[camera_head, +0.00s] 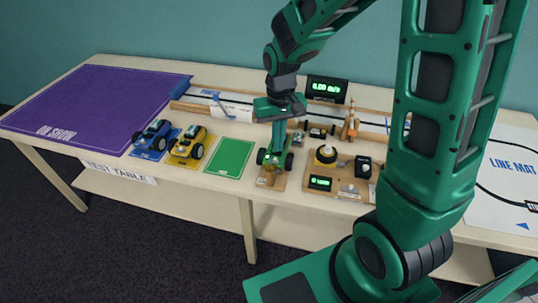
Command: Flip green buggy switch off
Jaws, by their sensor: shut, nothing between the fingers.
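The green buggy (287,160) stands on a small wooden stand (267,181) near the front edge of the table, right of the green mat. My gripper (276,146) points straight down at the buggy, its fingers shut and empty. The fingers overlap the buggy's middle in this view. I cannot tell whether they touch it. The buggy's switch is too small or hidden behind my gripper, so its position does not show.
A blue buggy (152,134) and a yellow buggy (187,145) stand on mats to the left. The green mat (231,158) is empty. A wooden board (342,186) with a wheel and a small display stands right of the green buggy. A speed display (327,88) stands behind.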

